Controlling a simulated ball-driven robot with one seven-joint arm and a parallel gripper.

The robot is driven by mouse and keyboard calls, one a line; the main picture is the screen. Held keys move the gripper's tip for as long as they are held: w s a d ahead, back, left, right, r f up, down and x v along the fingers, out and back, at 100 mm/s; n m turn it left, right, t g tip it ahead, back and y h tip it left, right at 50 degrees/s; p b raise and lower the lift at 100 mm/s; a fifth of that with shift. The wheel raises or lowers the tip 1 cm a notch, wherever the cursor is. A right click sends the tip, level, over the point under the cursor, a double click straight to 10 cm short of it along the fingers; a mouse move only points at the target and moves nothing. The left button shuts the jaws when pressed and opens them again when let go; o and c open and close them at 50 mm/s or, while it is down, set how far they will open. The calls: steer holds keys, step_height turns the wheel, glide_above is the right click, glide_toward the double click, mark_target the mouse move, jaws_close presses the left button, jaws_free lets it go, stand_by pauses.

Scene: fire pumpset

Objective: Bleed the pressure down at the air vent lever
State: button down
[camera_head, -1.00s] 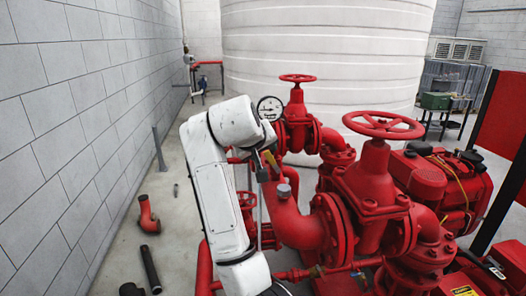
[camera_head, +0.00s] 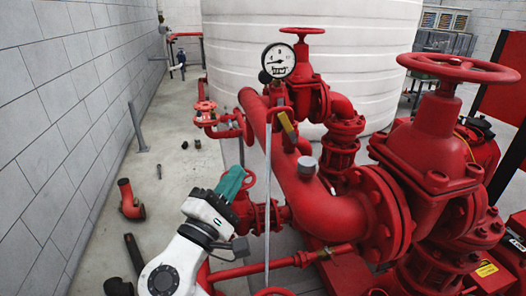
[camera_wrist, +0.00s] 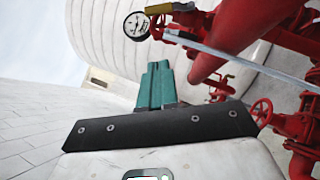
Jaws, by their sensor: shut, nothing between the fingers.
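The air vent lever (camera_head: 287,124) is a small yellow handle below the pressure gauge (camera_head: 278,61), on the large red pipe. It slants down to the right in the head view. In the wrist view a yellow handle (camera_wrist: 170,8) shows at the top edge beside the gauge (camera_wrist: 136,26). A thin pale tube (camera_head: 267,200) hangs down from near the lever. My gripper (camera_head: 247,176) has teal fingers, shut and empty. It is below and left of the lever, apart from it. The fingers also show in the wrist view (camera_wrist: 157,66). The gauge's reading is too small to tell.
A large red handwheel valve (camera_head: 437,150) stands at the right. A smaller red valve (camera_head: 262,205) is close behind my gripper.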

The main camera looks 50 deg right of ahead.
mark_target(289, 129)
steer(key=d+r+p, duration=0.4)
steer(key=d+r, duration=0.1)
steer(key=d, duration=0.6)
steer(key=shift+d, duration=0.35)
steer(key=shift+w+r, duration=0.1)
